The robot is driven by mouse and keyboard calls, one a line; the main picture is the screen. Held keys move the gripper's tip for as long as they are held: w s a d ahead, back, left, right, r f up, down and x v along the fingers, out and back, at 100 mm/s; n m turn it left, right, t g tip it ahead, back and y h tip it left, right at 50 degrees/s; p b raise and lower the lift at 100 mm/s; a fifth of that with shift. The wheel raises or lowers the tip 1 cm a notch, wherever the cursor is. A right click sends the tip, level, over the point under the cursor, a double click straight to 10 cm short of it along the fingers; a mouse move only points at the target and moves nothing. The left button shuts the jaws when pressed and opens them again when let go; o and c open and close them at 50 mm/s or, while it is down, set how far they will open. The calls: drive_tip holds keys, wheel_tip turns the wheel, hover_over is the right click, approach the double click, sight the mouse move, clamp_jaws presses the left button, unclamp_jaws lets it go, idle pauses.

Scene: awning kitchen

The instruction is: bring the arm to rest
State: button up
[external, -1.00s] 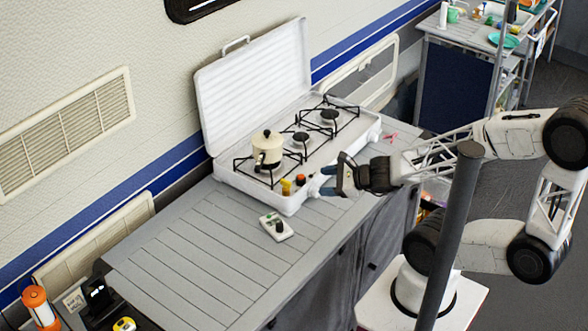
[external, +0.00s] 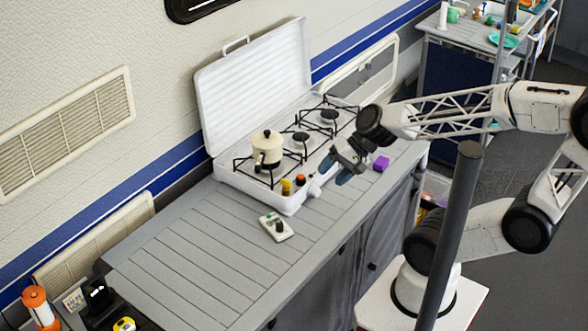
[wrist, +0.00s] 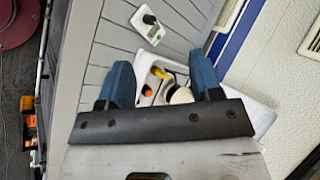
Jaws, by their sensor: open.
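My gripper (external: 333,172) is open and empty. It points downward over the front right part of the counter, beside the front edge of the white camping stove (external: 247,191). In the wrist view, my gripper (wrist: 160,78) has its two blue fingers spread wide apart. Beyond the fingers are the stove's front corner, small yellow and orange items, and a cream pot, partly hidden by the gripper body. My arm reaches in from the right with its wrist bent down.
The cream pot (external: 266,151) stands on the stove's left burner. The yellow item (external: 286,187) and orange item (external: 300,179) sit at its front edge. A purple block (external: 381,163) lies right of my gripper. A white device (external: 277,227) lies on the counter. The left counter is clear.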

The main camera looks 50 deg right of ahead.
drive_tip(key=s+d+r+n+g+h, duration=0.1)
drive_tip(key=d+r+n+g+h, duration=0.1)
drive_tip(key=d+r+n+h, duration=0.4)
drive_tip(key=d+n, duration=0.2)
drive_tip(key=shift+s+n+g+h, duration=0.2)
drive_tip(key=shift+n+g+h, duration=0.1)
drive_tip(key=shift+h, duration=0.1)
idle(1.0)
